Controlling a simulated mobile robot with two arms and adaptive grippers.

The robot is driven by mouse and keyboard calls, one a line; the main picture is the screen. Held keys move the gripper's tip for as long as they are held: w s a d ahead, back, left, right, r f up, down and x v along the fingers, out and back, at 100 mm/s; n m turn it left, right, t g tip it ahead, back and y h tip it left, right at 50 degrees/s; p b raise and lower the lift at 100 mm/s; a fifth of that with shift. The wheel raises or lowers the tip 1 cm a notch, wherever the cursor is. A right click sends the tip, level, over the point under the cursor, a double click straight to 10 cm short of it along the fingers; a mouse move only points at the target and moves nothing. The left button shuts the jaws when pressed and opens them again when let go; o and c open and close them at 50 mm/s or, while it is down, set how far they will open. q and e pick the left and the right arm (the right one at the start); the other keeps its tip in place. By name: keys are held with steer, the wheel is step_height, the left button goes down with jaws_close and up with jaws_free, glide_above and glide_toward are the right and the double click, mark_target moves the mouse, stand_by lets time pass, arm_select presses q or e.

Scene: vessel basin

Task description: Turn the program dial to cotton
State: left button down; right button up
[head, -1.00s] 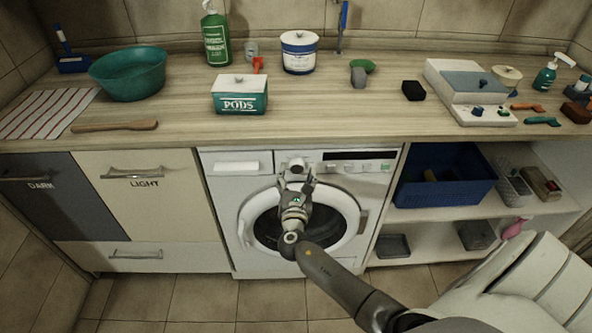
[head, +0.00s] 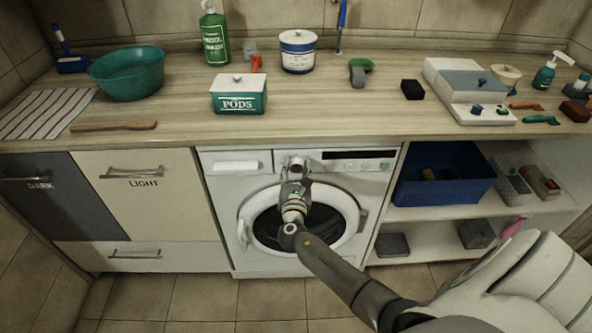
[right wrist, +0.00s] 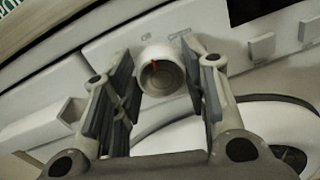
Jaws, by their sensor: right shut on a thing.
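The program dial (head: 297,162) is a round, pale knob on the front panel of the white washing machine (head: 225,215). In the right wrist view the dial (right wrist: 162,72) shows a red mark pointing up and slightly left. Small markings on the panel above it are too blurred to read. My right gripper (head: 296,172) is at the panel, shut on the dial; in the wrist view its fingers (right wrist: 164,78) stand on either side of it. The gripper partly hides the dial in the head view. My left gripper is not in view.
The detergent drawer (head: 236,162) is left of the dial; a dark display (head: 345,155) and buttons are right of it. The round door (head: 345,215) is below. The worktop (head: 320,115) overhangs above, with a pods box (head: 239,101) near its front edge.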

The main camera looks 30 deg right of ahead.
steer(key=shift+f, duration=0.1)
steer(key=m+b, duration=0.3)
steer(key=m, duration=0.1)
steer(key=shift+f, duration=0.1)
steer(key=shift+s+d+m+y+b, duration=0.1)
steer(key=shift+m+y+b, duration=0.2)
steer(key=shift+m+b, duration=1.4)
steer(key=shift+m+p, duration=0.5)
steer(key=shift+m, duration=0.2)
steer(key=o, duration=1)
steer(key=shift+o, duration=0.2)
